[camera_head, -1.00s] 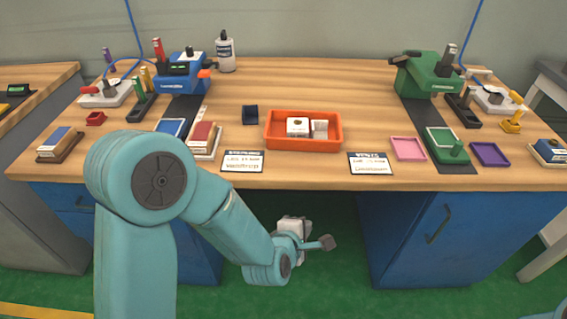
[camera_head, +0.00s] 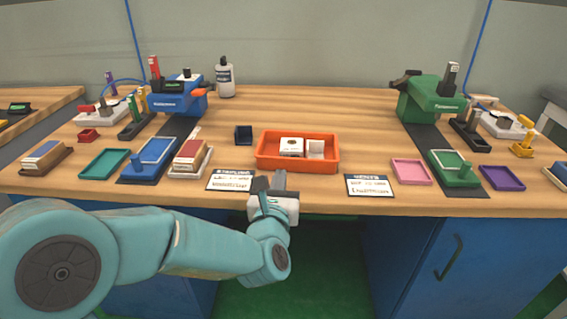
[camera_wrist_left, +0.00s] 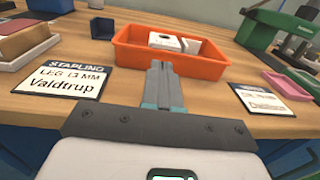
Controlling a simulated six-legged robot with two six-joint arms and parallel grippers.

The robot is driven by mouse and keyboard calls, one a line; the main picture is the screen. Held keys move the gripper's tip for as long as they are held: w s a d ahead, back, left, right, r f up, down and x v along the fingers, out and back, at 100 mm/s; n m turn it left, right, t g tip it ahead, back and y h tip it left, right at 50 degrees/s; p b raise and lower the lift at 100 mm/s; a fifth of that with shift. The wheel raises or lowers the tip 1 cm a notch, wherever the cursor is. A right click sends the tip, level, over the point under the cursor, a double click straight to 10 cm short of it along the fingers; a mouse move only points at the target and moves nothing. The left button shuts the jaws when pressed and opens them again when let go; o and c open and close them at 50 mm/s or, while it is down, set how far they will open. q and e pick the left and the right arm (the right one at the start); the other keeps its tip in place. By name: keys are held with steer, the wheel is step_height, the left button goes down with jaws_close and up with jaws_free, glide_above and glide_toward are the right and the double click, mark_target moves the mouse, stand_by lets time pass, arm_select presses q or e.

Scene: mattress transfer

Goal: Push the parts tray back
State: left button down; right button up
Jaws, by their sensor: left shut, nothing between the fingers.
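The parts tray (camera_head: 297,164) is an orange open bin near the middle front of the workbench, with white boxes (camera_head: 291,147) inside it. It also shows in the left wrist view (camera_wrist_left: 170,60), straight ahead of my fingers. My left gripper (camera_head: 278,180) is shut and empty, at the bench's front edge just in front of the tray. Its closed fingertips also show in the left wrist view (camera_wrist_left: 159,68), pointing at the tray's front wall. I cannot tell whether they touch it. My right gripper is not in view.
Label cards lie left (camera_head: 231,180) and right (camera_head: 369,186) of the gripper. A dark blue small bin (camera_head: 243,135) stands left of the tray, a pink tray (camera_head: 411,171) to its right. The wood behind the orange tray is clear. Blue and green staplers stand further back.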

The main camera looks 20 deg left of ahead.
mark_target(283, 163)
arm_select(q)
steer(key=x, duration=0.6)
steer(key=shift+w, duration=0.2)
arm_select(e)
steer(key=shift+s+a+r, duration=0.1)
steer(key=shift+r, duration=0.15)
